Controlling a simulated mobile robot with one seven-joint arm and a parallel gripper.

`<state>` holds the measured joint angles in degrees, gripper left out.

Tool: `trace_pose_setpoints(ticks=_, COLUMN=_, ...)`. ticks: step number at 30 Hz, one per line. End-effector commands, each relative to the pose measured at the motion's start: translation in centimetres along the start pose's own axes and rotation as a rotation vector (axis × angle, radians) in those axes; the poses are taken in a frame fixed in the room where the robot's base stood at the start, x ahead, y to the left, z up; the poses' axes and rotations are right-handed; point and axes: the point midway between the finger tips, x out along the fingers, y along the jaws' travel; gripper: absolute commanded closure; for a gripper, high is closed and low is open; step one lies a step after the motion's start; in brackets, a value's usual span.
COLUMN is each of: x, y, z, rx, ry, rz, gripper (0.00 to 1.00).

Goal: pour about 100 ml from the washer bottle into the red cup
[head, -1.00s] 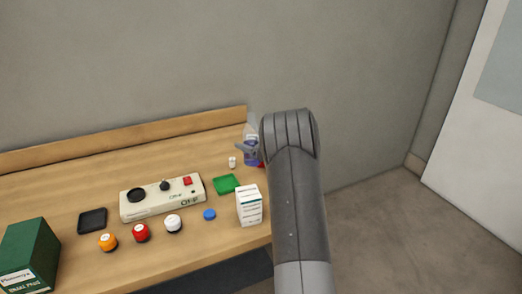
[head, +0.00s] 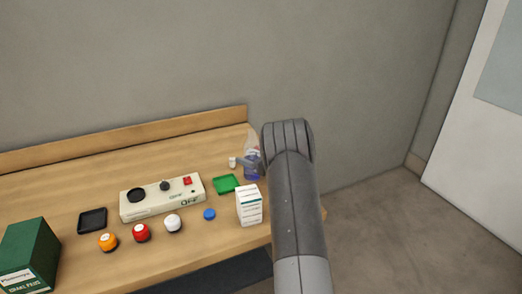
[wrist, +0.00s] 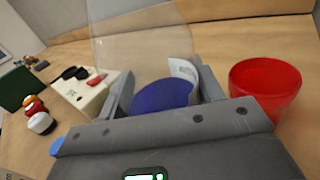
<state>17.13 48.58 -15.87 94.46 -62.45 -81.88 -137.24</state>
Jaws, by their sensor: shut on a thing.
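The washer bottle (wrist: 140,55) is clear, with blue liquid in its lower part and a white label. It stands between the fingers of my gripper (wrist: 160,100), which is shut on it. In the head view the bottle (head: 252,160) shows at the back right of the bench, partly covered by my arm. The red cup (wrist: 265,85) is just right of my gripper in the wrist view, upright and apart from the bottle. The cup is hidden behind my arm in the head view.
The wooden bench (head: 60,170) also holds a control box (head: 163,197), a green tray (head: 225,184), a white carton (head: 249,205), a blue cap (head: 209,214), a small white item (head: 232,162), several coloured-top pots and a dark green box (head: 30,255). A wall stands behind.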

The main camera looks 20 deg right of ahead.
Motion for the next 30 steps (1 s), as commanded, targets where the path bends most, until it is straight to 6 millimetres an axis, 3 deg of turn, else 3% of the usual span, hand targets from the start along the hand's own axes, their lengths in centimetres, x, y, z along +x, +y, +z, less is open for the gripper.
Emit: trace_pose_setpoints(ticks=30, x=-0.06, y=0.41, z=0.44, rx=0.621, ry=0.123, rz=0.0, gripper=0.72)
